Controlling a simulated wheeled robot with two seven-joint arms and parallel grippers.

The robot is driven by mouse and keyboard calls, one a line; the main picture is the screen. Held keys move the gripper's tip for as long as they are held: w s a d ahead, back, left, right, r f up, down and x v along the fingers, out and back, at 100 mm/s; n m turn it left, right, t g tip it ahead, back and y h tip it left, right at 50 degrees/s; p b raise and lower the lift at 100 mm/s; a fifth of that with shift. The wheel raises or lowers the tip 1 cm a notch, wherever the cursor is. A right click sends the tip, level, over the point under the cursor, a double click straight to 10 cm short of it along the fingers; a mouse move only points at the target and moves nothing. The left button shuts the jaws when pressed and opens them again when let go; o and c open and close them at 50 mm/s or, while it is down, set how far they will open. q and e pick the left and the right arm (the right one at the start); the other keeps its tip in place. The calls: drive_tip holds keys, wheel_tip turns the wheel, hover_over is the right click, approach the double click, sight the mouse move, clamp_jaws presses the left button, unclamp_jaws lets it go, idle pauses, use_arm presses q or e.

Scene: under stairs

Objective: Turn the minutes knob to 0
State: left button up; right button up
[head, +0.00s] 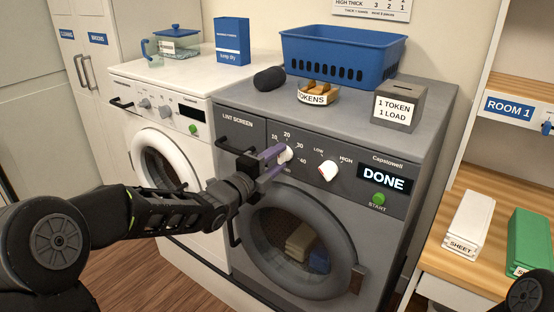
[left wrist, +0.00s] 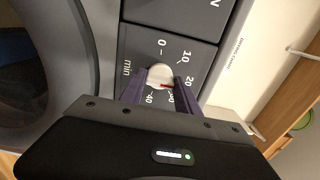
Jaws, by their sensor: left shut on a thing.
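The minutes knob (head: 286,154) is a white knob on the grey dryer's front panel, with dial marks from 0 to 40 around it. My left gripper (head: 279,160) is shut on it, one purple finger on each side. In the left wrist view the knob (left wrist: 160,73) sits between the fingers (left wrist: 161,82). A red mark on it lies on the side of the 20 and 30 marks, away from the 0; its exact reading is hard to tell. My right gripper is out of view.
To the right on the panel are a white heat knob (head: 328,171), a DONE display (head: 384,180) and a green START button (head: 379,199). The round dryer door (head: 345,238) is below. A blue basket (head: 340,55) and token bowl (head: 318,95) stand on top.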

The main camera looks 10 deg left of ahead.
use_arm(q)
clamp_jaws()
